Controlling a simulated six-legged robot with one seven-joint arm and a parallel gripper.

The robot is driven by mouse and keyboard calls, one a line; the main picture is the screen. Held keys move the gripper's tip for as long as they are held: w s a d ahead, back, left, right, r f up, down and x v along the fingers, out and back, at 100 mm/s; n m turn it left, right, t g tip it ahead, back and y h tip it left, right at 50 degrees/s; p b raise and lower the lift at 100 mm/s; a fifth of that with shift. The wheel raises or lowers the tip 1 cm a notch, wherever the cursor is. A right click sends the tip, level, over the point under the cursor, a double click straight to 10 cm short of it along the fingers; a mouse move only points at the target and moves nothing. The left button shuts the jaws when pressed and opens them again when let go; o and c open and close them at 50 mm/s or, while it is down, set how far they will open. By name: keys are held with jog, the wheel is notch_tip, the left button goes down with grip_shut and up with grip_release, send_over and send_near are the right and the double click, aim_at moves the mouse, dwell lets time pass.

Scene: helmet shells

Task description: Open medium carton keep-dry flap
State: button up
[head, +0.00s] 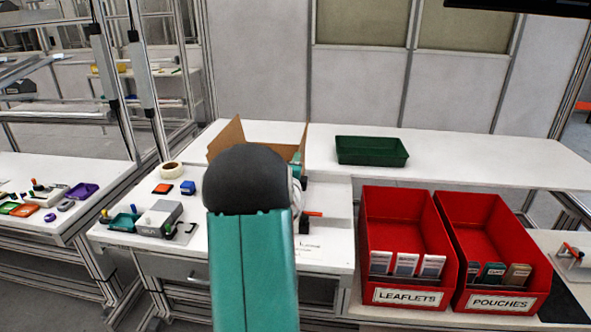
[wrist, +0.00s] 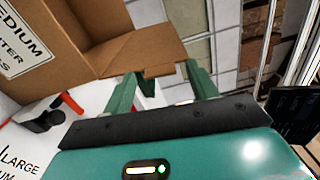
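The medium carton is brown cardboard and stands open on the white table. In the head view its left flap (head: 226,136) and right flap edge (head: 304,139) show around my arm, which hides most of it. In the wrist view the carton (wrist: 70,35) has a white label with part of the word MEDIUM. A brown flap (wrist: 140,48) reaches toward my gripper (wrist: 163,70). The two green fingers are apart, at the flap's near edge, with a small tab between them. I cannot tell whether they touch it. No keep-dry print is readable.
A green tray (head: 372,150) stands right of the carton. Red bins for leaflets (head: 403,220) and pouches (head: 490,225) are at the right front. A grey device (head: 158,218) and a tape roll (head: 172,170) lie left. A red-handled tool (wrist: 50,112) is below the carton.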

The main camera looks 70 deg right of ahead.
jog(key=s+a, duration=0.2)
jog(key=a, duration=1.1)
jog(key=shift+a, duration=0.3)
jog(key=shift+s, duration=0.1)
jog(key=w+a+r+n+t+y, duration=0.2)
jog(key=w+a+n+t+y, duration=0.45)
jog(key=w+a, duration=0.65)
jog(key=w+a+n+y, duration=0.4)
jog(key=w+a+n, duration=0.55)
jog(key=a, duration=0.45)
jog(key=s+a+r+n+y, duration=0.15)
jog(key=a+n+y, duration=0.35)
jog(key=a+n, duration=0.85)
jog(key=s+a+n+g+y, duration=0.2)
jog(key=s+a+n, duration=0.3)
jog(key=s+a, duration=0.5)
jog(key=a+g, duration=0.1)
jog(key=a, duration=0.3)
jog(key=shift+a+f+n+g, duration=0.15)
jog(key=shift+f+n+g, duration=0.2)
